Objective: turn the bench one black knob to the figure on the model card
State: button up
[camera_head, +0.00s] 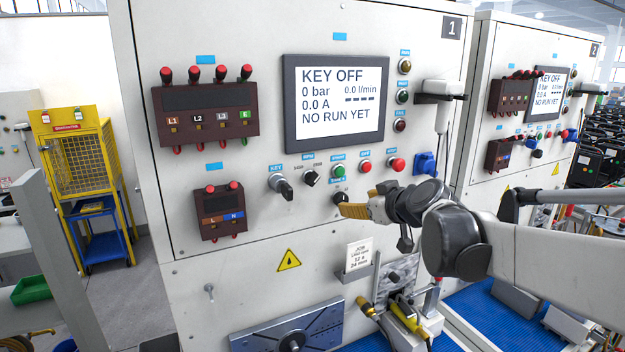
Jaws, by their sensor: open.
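Bench one's panel (230,60) carries the number 1 at its top right. A black knob (340,198) sits low on the panel, below the green button. My gripper (345,208), with yellow-tan fingers, reaches in from the right, its tips at this knob and partly covering it. I cannot tell whether they touch it. The knob's setting is hard to read. Another black knob (312,178) with a pale mark sits up and left of it. A white card (359,254) stands below in a holder; its small print is only partly legible.
The screen (339,100) reads KEY OFF and NO RUN YET. A key switch (283,187), a green button (338,170) and red buttons (397,165) lie close to my gripper. A blue socket (426,163) is just above my wrist. Bench two (530,60) stands at right.

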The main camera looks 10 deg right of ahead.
aim_at(343, 200)
jog(key=x, duration=1)
jog(key=shift+w, duration=0.2)
jog(key=shift+s+r, duration=0.1)
jog(key=c, duration=1.2)
